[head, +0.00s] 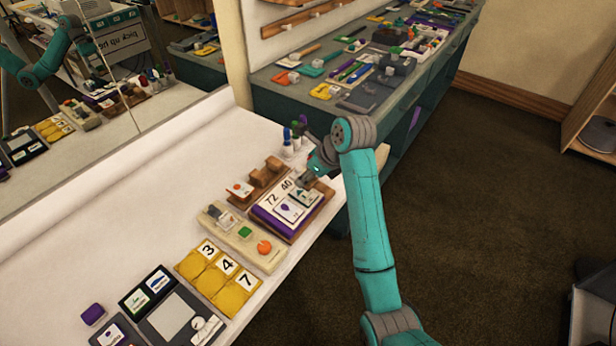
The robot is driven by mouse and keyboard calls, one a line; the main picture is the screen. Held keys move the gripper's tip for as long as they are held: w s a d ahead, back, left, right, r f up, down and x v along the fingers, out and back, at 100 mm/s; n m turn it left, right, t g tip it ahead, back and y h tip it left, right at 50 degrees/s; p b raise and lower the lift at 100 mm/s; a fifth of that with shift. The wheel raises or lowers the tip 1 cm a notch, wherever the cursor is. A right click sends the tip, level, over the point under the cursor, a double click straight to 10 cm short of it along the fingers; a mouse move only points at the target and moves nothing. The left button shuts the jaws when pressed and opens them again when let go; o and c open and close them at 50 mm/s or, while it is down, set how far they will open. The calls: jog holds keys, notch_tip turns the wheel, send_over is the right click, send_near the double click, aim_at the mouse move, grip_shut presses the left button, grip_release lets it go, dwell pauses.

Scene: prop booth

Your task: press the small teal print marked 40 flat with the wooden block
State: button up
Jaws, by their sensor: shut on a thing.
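My gripper (308,183) is over the far right part of a wooden tray (327,196) on the white table. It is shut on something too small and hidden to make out. Just below its fingertips, a small teal-edged print (304,198) shows on a pale sheet with a purple edge (268,223). The marks 72 and 40 show on the sheet. I cannot tell whether the print lies flat or touches the gripper. A purple-marked print (289,211) is beside it. Brown wooden blocks (264,174) stand on a wooden base just left of the tray.
A beige panel with coloured buttons (241,238), yellow numbered plates (218,279) and dark devices (172,315) line the table's near side. Upright coloured-top bottles (288,144) stand behind the gripper. The table's left part is clear. A mirror is at left.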

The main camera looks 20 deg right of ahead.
aim_at(305, 196)
jog(key=shift+w+a+f, duration=0.1)
jog(key=shift+a+f, duration=0.05)
jog(key=shift+f, duration=0.35)
jog(key=shift+w+a+f, duration=0.1)
jog(key=shift+f, duration=0.35)
jog(key=shift+w+a+f, duration=0.1)
jog(key=shift+f, duration=1.35)
jog(key=shift+f, duration=0.55)
jog(key=shift+r, duration=0.1)
jog(key=shift+s+d+r, duration=0.15)
jog(key=shift+r, duration=1.3)
jog(key=shift+s+d+r, duration=0.1)
jog(key=shift+r, duration=1.35)
jog(key=shift+d, duration=0.1)
